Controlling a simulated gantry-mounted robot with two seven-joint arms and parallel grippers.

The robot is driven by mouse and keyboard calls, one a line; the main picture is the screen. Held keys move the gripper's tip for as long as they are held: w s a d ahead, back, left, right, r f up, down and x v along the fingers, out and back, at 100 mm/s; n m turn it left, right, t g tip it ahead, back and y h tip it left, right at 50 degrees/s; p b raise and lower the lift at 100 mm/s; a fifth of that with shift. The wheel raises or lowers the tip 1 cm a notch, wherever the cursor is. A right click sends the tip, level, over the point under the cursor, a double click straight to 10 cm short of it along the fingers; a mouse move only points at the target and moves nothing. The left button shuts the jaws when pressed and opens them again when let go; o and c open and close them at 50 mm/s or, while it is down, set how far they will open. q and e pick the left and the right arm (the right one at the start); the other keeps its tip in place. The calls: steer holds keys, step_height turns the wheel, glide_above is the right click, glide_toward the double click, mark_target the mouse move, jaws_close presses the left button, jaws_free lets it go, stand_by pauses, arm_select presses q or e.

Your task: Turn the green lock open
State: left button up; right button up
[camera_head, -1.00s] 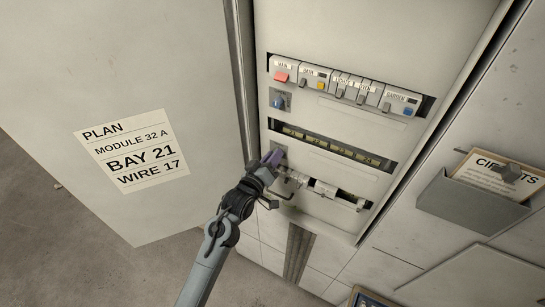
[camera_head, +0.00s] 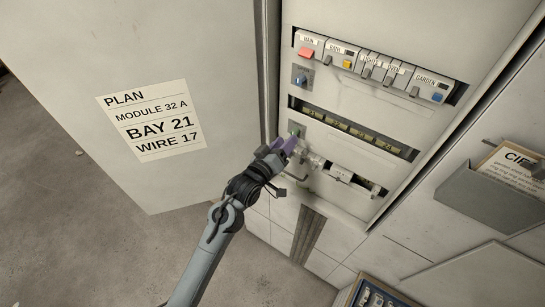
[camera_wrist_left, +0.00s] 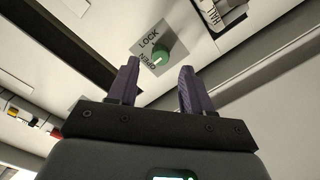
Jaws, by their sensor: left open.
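The green lock (camera_head: 295,128) is a small round knob on the cabinet panel, below the blue knob. In the left wrist view the green knob (camera_wrist_left: 162,53) sits on a grey plate marked LOCK and OPEN. A pale mark shows on its lower edge, on the side of the word OPEN. My left gripper (camera_head: 283,146) is just below and left of the lock in the head view. In the left wrist view its purple fingers (camera_wrist_left: 158,70) are open and empty, with the knob beyond the gap between their tips, apart from them. My right gripper is not in view.
A row of switches (camera_head: 370,67) and a blue knob (camera_head: 300,80) are above the lock. A slot with yellow-green labelled modules (camera_head: 350,128) lies right of it. The open cabinet door (camera_head: 70,60) bears a PLAN note (camera_head: 153,120). A grey document holder (camera_head: 490,198) hangs at right.

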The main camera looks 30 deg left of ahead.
arm_select(q)
steer(key=s+a+b, duration=0.1)
steer(key=s, duration=0.6)
steer(key=shift+r, duration=0.15)
steer(key=shift+s, duration=0.1)
steer(key=s+f+m+g+p, duration=0.2)
steer(key=s+g, duration=0.2)
steer(key=s, duration=0.5)
steer(key=s+f+m+g+y+p, duration=0.1)
steer(key=s+g, duration=0.4)
steer(key=s, duration=0.5)
steer(key=s+f+m+g+y+p, duration=0.1)
steer(key=s+f+m+g+p, duration=0.2)
steer(key=s, duration=0.6)
steer(key=shift+s+a+f+m+g+p, duration=0.3)
steer(key=shift+m+g+p, duration=0.5)
steer(key=shift+m+p, duration=0.4)
